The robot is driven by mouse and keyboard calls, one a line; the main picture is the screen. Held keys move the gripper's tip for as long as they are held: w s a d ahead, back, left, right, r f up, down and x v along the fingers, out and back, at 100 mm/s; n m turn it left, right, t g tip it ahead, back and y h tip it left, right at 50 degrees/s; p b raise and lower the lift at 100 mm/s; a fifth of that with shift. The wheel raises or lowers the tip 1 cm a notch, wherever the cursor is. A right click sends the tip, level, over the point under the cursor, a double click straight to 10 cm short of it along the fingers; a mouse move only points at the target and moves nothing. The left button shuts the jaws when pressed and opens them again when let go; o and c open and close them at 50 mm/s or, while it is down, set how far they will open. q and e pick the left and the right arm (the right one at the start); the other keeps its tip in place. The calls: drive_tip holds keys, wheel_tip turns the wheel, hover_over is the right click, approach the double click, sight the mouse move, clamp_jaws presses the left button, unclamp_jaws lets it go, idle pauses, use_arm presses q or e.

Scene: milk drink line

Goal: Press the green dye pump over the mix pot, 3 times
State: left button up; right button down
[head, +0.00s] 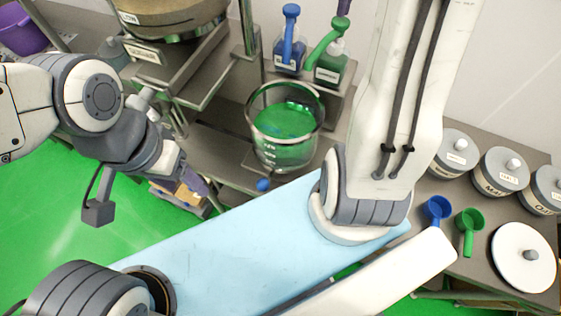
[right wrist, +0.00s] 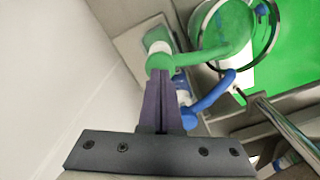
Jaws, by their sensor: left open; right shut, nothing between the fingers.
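The green dye pump (head: 325,42) stands on its bottle (head: 329,70) on a small shelf, its spout reaching toward the glass mix pot (head: 285,122). The pot holds green liquid. My right gripper (head: 343,8) is shut and empty, with its purple fingertips at the top of the green pump head. In the right wrist view the shut fingers (right wrist: 160,90) overlap the green pump head (right wrist: 160,61); I cannot tell how far it is pressed. The spout there points over the mix pot (right wrist: 227,25). My left gripper (head: 192,181) is open, left of and below the pot, partly hidden by its wrist.
A blue pump bottle (head: 288,50) stands beside the green one. A large metal vessel (head: 172,18) is at upper left. Blue (head: 437,208) and green (head: 468,226) scoops, lidded canisters (head: 500,170) and a white lid (head: 524,256) are at right. My right arm crosses the middle.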

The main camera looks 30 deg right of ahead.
drive_tip(key=shift+f+b, duration=0.8)
drive_tip(key=shift+f, duration=0.6)
drive_tip(key=shift+r+p, duration=1.4)
drive_tip(key=shift+r, duration=0.15)
wheel_tip(320, 180, up, 6)
drive_tip(key=p, duration=0.6)
